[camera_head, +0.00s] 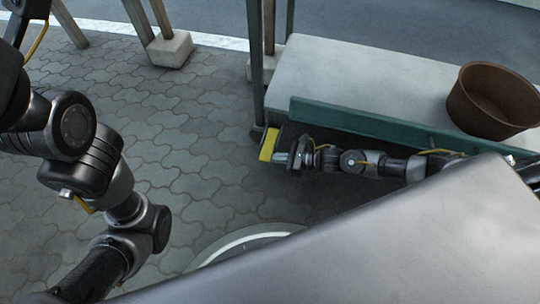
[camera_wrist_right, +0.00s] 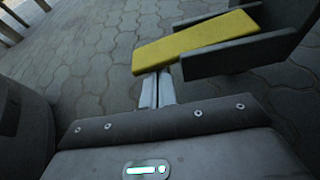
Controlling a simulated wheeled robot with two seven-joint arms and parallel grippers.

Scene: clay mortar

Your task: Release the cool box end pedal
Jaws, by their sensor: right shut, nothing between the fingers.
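The yellow pedal (camera_head: 268,145) is a flat plate low at the left end of a pale box-like body (camera_head: 350,85); I cannot tell for sure that this body is the cool box. In the right wrist view the pedal (camera_wrist_right: 195,42) sits beside dark bracket pieces (camera_wrist_right: 245,50). My right gripper (camera_head: 279,158) is shut and empty, its tips at the pedal's near edge. In the wrist view the closed fingertips (camera_wrist_right: 162,73) meet or nearly meet that edge; contact is unclear. My left arm shows at the left, but its gripper is out of view.
A teal rail (camera_head: 370,122) runs along the body's near side, just above my right arm. A brown pot (camera_head: 493,100) stands on top at the right. Posts with concrete feet (camera_head: 170,49) stand behind. Paved ground (camera_head: 190,150) at the left is clear.

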